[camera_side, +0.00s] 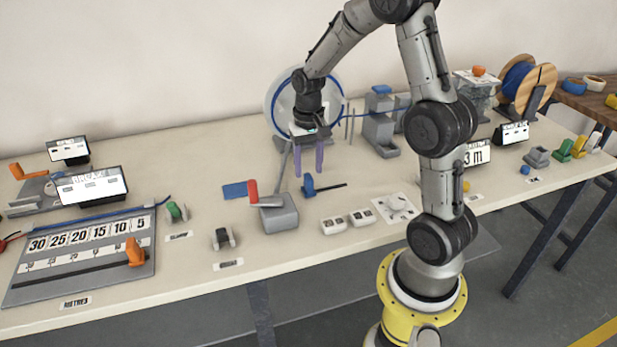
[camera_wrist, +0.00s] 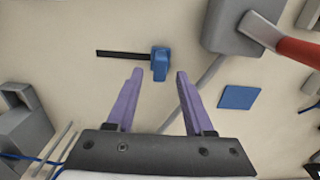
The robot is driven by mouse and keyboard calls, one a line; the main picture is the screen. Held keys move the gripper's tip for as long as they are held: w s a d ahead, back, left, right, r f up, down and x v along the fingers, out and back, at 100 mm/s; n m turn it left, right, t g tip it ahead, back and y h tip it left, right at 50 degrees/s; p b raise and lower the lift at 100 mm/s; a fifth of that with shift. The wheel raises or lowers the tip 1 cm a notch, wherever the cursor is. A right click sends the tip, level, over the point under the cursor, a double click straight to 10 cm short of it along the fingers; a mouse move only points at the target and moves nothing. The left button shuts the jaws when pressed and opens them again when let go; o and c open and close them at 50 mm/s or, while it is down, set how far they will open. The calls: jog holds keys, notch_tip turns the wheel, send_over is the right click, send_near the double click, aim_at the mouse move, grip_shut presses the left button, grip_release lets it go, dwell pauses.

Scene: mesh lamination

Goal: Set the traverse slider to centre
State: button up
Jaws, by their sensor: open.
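The slider is a blue knob (camera_side: 308,185) on a thin black slot (camera_side: 332,186) in the tabletop. The knob sits at the left end of the slot in the side view. In the wrist view the knob (camera_wrist: 160,64) is at the right end of the slot (camera_wrist: 118,54). My gripper (camera_side: 308,172) has two purple fingers pointing down, open and empty. It is above and slightly behind the knob in the side view. In the wrist view the knob shows just beyond the gap between the fingertips (camera_wrist: 160,73), apparently untouched.
A grey box with a red-handled lever (camera_side: 280,215) stands close to the knob's left. A flat blue square (camera_side: 235,190) lies behind it. A blue-topped grey stand (camera_side: 380,115) is behind right.

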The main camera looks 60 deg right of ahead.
aim_at(308, 176)
jog(key=shift+f, duration=1.9)
jog(key=shift+c, duration=0.3)
grip_shut()
